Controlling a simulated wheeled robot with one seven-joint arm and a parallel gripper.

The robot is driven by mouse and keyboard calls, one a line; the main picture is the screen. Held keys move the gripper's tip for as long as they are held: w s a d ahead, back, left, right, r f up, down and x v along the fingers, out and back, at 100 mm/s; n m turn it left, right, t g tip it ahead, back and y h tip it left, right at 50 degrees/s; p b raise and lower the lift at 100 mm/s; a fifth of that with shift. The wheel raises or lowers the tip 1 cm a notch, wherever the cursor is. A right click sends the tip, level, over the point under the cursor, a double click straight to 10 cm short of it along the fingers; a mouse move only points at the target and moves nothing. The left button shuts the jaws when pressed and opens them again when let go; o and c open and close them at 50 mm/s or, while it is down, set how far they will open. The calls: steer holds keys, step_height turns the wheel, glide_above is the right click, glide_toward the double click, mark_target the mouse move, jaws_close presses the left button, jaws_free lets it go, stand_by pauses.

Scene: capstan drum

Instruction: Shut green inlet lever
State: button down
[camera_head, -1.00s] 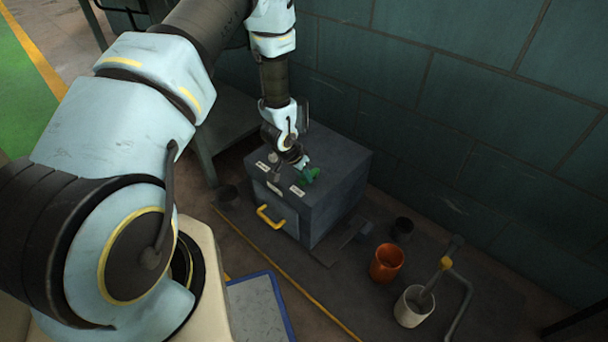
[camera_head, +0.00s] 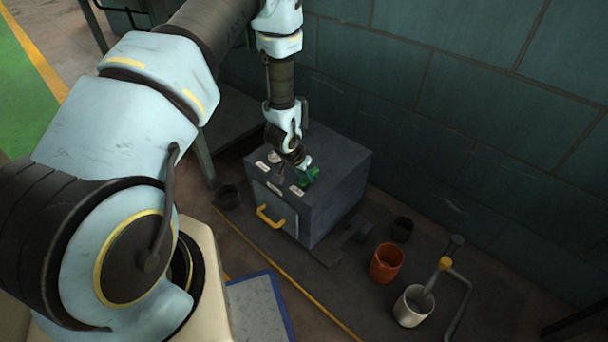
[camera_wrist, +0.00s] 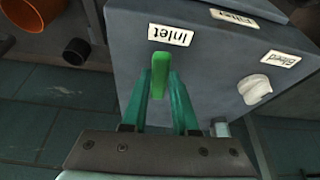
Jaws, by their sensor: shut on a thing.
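The green inlet lever (camera_wrist: 160,72) stands on top of a grey box, beside a white label reading "Inlet" (camera_wrist: 170,35). In the wrist view it lies between the two teal fingers of my gripper (camera_wrist: 161,82), which are shut on it. In the head view my gripper (camera_head: 304,163) reaches down to the green lever (camera_head: 312,176) at the box top, and partly hides it. The lever's base and pivot are hidden by the fingers in the wrist view.
The grey box (camera_head: 340,165) has a yellow handle (camera_head: 270,217) on its front. An orange cup (camera_head: 386,263), a black cup (camera_head: 402,229) and a white container (camera_head: 412,308) stand to the right. A block wall is behind.

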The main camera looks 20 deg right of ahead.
steer(key=n, duration=0.1)
steer(key=s+d+n, duration=0.1)
steer(key=n+t, duration=0.1)
steer(key=n, duration=0.1)
steer(key=shift+s+d+y, duration=0.2)
steer(key=shift+s+y, duration=0.05)
steer(key=shift+y, duration=0.15)
steer(key=n, duration=0.1)
steer(key=d+n+y+p, duration=0.1)
steer(key=n, duration=0.1)
steer(key=n+t, duration=0.1)
steer(key=shift+s+d+r+n+y, duration=0.1)
steer(key=shift+s+d+n+y, duration=0.2)
steer(key=shift+s+d, duration=0.1)
steer(key=d+n+y+p, duration=0.1)
steer(key=n, duration=0.1)
steer(key=d+n+p, duration=0.1)
steer(key=n, duration=0.1)
steer(key=shift+y, duration=0.4)
steer(key=shift+w+d+n+y, duration=0.15)
steer(key=shift+d+n+y, duration=0.25)
steer(key=shift+n, duration=0.65)
steer(key=shift+w+d+n+y, duration=0.1)
steer(key=shift+d+n+y, duration=0.25)
steer(key=shift+n, duration=0.7)
steer(key=shift+g, duration=0.3)
steer(key=c, duration=0.7)
jaws_free()
